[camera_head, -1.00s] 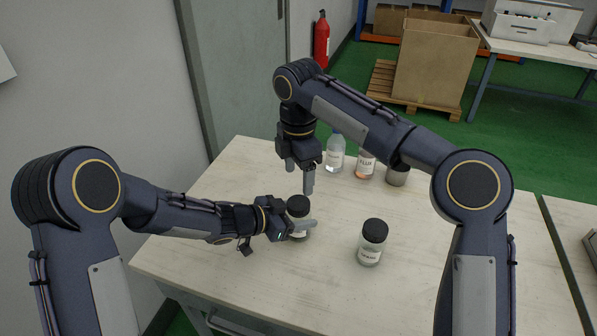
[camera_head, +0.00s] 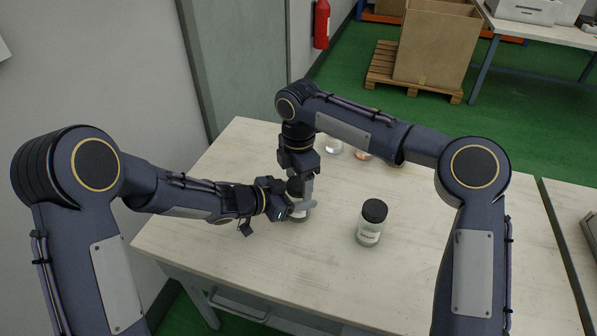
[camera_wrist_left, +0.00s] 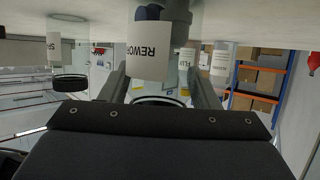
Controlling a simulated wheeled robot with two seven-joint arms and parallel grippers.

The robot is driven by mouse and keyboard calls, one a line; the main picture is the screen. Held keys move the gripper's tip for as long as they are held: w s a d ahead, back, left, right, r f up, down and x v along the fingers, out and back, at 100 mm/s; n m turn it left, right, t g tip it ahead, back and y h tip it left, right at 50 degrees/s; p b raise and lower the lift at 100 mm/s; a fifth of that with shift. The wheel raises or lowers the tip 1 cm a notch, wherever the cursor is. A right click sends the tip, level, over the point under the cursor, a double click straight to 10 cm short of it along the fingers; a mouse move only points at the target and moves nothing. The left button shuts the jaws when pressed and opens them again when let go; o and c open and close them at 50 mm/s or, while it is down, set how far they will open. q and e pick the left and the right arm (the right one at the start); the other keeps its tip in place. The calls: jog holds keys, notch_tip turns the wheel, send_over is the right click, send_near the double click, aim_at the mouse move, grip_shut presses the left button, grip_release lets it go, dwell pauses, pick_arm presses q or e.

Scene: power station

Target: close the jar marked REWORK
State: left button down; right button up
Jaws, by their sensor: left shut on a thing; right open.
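The jar marked REWORK (camera_wrist_left: 150,52) stands upright on the table, its label readable upside down in the left wrist view. In the head view the same jar (camera_head: 299,214) shows only partly, behind my grippers. My left gripper (camera_head: 301,207) is shut around its body from the left. My right gripper (camera_head: 304,188) points straight down over the jar's top, open, its fingers at the black lid's height. The fingers hide most of the lid, so I cannot tell how it sits or whether they touch it.
Another black-lidded jar (camera_head: 371,222) stands to the right on the table (camera_head: 240,265). A clear bottle (camera_head: 333,147) and an orange-filled jar (camera_head: 363,155) stand at the back, partly behind my right arm. The front of the table is clear.

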jog(key=c, duration=1)
jog(key=m, duration=0.6)
jog(key=shift+m, duration=0.3)
jog(key=o, duration=1.1)
jog(key=shift+c, duration=0.2)
jog(key=shift+r, duration=2.25)
jog(key=shift+c, duration=0.3)
